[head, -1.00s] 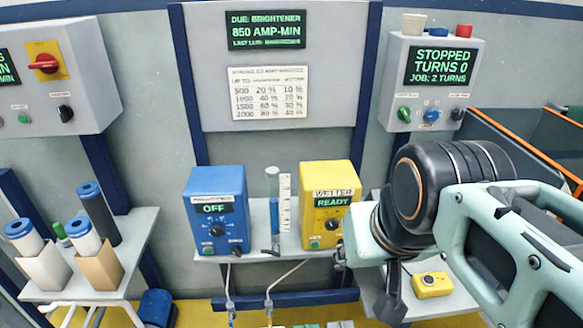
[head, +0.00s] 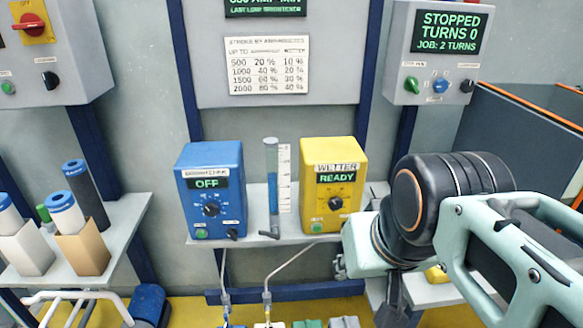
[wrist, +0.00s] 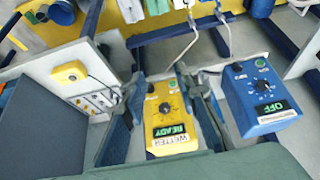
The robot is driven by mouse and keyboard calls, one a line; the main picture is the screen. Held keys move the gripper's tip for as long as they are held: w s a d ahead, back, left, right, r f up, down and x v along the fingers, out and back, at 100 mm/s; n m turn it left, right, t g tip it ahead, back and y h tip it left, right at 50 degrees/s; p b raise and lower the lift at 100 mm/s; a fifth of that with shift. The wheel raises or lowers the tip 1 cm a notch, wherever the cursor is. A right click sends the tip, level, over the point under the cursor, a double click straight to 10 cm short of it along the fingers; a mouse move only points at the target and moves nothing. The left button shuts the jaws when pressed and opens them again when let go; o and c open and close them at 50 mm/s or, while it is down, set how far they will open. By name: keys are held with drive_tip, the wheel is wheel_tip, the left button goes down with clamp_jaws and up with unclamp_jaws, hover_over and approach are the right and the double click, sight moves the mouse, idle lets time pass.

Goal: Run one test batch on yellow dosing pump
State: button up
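The yellow dosing pump (head: 318,215) stands on a shelf, labelled WETTER, its screen reading READY. It has a black dial and a green button. In the wrist view the yellow pump (wrist: 158,137) shows upside down between my two fingers. My gripper (wrist: 160,85) is open and empty, apart from the pump. In the head view my arm is right of the pump, and its fingertips are hard to make out.
A blue pump (head: 190,225), reading OFF, stands left of the tube. A stroke chart (head: 268,65) hangs above. A right panel (head: 445,45) reads STOPPED, TURNS 0, JOB: 2 TURNS. A yellow button box (wrist: 70,74) sits near my left finger in the wrist view.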

clamp_jaws()
idle(1.2)
